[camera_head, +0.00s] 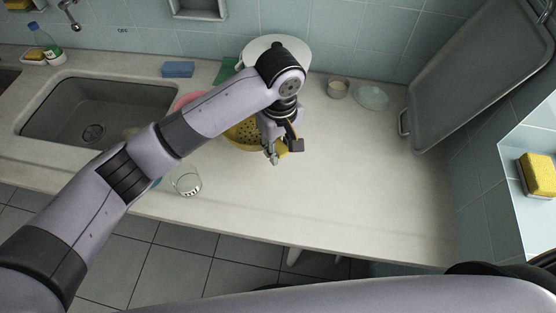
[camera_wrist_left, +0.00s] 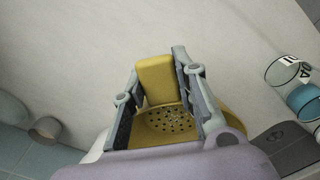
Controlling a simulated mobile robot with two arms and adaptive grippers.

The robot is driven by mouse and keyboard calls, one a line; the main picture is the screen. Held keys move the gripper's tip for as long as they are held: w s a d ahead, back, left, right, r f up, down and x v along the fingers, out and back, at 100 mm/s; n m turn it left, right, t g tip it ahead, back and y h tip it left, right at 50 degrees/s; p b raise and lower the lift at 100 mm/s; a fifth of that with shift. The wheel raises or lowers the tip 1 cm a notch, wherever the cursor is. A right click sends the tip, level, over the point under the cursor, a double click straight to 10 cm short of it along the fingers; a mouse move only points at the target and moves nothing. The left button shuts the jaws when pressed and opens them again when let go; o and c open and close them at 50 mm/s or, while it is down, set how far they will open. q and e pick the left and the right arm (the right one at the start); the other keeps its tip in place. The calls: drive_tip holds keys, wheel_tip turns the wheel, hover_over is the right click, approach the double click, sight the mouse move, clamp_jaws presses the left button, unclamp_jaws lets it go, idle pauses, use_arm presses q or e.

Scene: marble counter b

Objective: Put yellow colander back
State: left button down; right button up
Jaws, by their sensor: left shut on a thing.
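The yellow colander (camera_head: 241,133) is in the middle of the counter in the head view, partly hidden behind my left arm. My left gripper (camera_head: 283,152) is at its right front side, shut on its handle. In the left wrist view the colander's yellow handle (camera_wrist_left: 156,80) sits between the fingers of my left gripper (camera_wrist_left: 160,95), with the perforated bowl below it. I cannot tell whether the colander touches the counter. My right gripper is out of view; part of my right arm crosses the bottom of the head view.
A clear glass (camera_head: 186,182) stands near the front edge, left of the colander. A pink item (camera_head: 188,100) and a white round vessel (camera_head: 262,46) are behind my arm. A cup (camera_head: 338,88), a glass bowl (camera_head: 371,97) and a leaning tray (camera_head: 482,75) are rightward.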

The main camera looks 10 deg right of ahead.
use_arm(q)
wheel_tip(320, 180, down, 3)
drive_tip(key=shift+r, duration=0.1)
drive_tip(key=shift+f, duration=1.95)
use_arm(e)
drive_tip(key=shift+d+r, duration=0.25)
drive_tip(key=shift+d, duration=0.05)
use_arm(q)
drive_tip(key=shift+f+p, duration=0.1)
drive_tip(key=shift+p, duration=0.2)
drive_tip(key=c, duration=1.3)
unclamp_jaws()
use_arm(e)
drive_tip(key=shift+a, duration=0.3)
use_arm(q)
wheel_tip(320, 180, up, 12)
drive_tip(key=shift+s+r+b, duration=0.15)
drive_tip(key=shift+b, duration=0.65)
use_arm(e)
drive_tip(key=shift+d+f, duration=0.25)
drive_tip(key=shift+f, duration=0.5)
